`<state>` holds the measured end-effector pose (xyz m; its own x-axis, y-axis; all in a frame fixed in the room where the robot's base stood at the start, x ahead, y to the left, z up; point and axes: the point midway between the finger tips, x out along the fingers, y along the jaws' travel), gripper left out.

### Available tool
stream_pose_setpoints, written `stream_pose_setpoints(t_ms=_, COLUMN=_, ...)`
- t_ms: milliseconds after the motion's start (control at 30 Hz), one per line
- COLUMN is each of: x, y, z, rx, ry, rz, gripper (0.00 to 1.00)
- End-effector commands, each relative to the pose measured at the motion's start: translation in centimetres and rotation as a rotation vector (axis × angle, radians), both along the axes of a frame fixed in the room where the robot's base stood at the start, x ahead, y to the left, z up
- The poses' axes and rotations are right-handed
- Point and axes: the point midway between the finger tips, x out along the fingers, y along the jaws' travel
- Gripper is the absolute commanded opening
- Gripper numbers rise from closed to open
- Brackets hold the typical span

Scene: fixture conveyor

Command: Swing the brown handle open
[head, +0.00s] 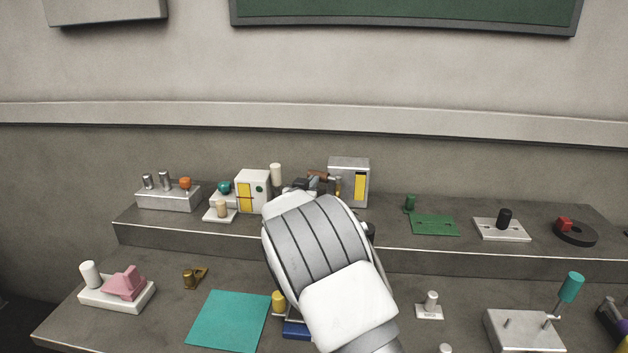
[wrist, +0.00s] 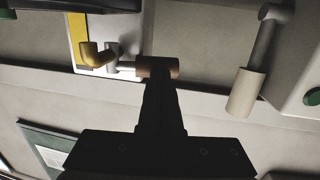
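The brown handle (head: 318,174) shows small at the back shelf, partly behind my arm. In the wrist view the brown handle (wrist: 158,68) is a short cylinder on a light rod, beside a white plate with a yellow strip. My gripper (wrist: 159,80) is a dark silhouette there, with its fingers together as one narrow shape. The fingertips are right at the middle of the handle, which shows on both sides of them. Whether they touch it is too dark to tell. In the head view my arm hides most of the gripper.
The grey box with a yellow strip (head: 349,182) stands right of the handle. A white box (head: 253,190) and a cream knob (head: 276,173) stand to its left. The cream cylinder (wrist: 247,92) hangs apart in the wrist view. Other fixtures sit along both shelves.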

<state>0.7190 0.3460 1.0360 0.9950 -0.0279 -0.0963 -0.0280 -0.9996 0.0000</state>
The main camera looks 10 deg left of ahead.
Motion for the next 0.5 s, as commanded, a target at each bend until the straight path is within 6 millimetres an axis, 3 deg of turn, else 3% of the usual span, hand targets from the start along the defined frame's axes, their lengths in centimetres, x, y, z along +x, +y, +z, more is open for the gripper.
stream_pose_setpoints(t_ms=500, x=2.0, y=0.7, z=0.2, rx=0.000, ry=-0.001, rz=0.001, gripper=0.00)
